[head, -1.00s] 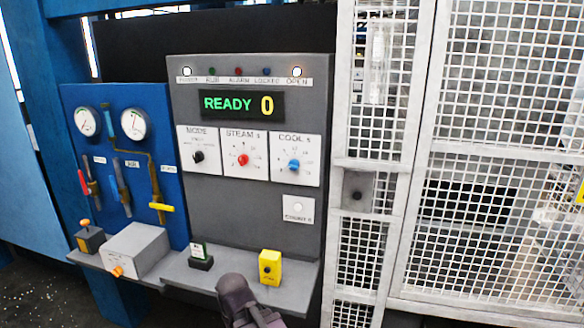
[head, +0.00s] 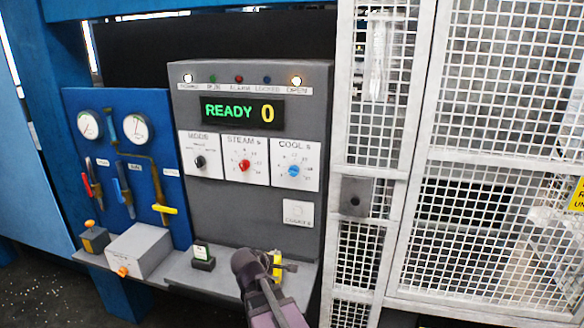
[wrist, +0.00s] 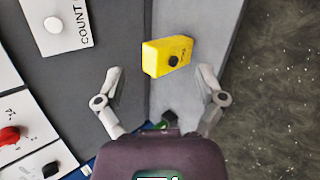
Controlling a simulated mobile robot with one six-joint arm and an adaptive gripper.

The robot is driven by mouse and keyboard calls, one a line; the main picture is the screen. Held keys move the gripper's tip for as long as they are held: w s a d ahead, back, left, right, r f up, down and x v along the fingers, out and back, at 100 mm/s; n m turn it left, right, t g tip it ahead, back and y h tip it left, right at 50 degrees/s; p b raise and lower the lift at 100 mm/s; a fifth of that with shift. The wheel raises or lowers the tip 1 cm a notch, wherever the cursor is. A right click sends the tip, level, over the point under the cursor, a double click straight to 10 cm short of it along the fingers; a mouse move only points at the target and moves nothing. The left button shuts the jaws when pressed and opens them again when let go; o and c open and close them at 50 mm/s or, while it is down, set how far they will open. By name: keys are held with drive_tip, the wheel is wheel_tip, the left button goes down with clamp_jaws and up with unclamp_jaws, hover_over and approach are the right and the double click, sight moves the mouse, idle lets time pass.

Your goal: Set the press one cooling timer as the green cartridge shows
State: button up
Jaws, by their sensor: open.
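The cooling timer is the COOL dial (head: 294,171), a blue knob on a white plate at the right of the grey panel in the head view. Its scale figures are too small to read. A small dark block with a white and green label (head: 201,257), likely the green cartridge, stands on the shelf; its print is unreadable. In the wrist view my gripper (wrist: 161,75) is open and empty, its fingers spread either side of a yellow box (wrist: 168,54) with a black button. The head view shows my arm partly covering that box (head: 277,262).
The display (head: 242,111) reads READY 0. The black MODE knob (head: 200,161) and red STEAM knob (head: 244,165) sit left of the COOL dial, the COUNT button (head: 297,211) below. A grey box (head: 140,249) stands on the shelf. A mesh gate (head: 490,130) is at right.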

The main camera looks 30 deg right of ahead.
drive_tip(key=w+d+r+n+t+h+p, duration=0.2)
drive_tip(key=d+r+n, duration=0.15)
drive_tip(key=r, duration=0.25)
drive_tip(key=w+d+r+n+t+h+p, duration=0.2)
drive_tip(key=w+r+n, duration=0.1)
drive_tip(key=r+n, duration=0.2)
drive_tip(key=n+t+p, duration=0.2)
drive_tip(key=n+t, duration=0.2)
drive_tip(key=n, duration=0.5)
approach(292, 174)
drive_tip(key=v, duration=0.3)
drive_tip(key=shift+w+a+f+h, duration=0.1)
drive_tip(key=shift+a+f+h, duration=0.05)
drive_tip(key=shift+a+h, duration=0.15)
drive_tip(key=shift+w+d, duration=0.1)
drive_tip(key=shift+d, duration=0.05)
drive_tip(key=x, duration=1.3)
drive_tip(key=shift+w+d+f, duration=0.1)
drive_tip(key=shift+d+f, duration=0.05)
drive_tip(key=shift+d, duration=0.1)
drive_tip(key=c, duration=1.1)
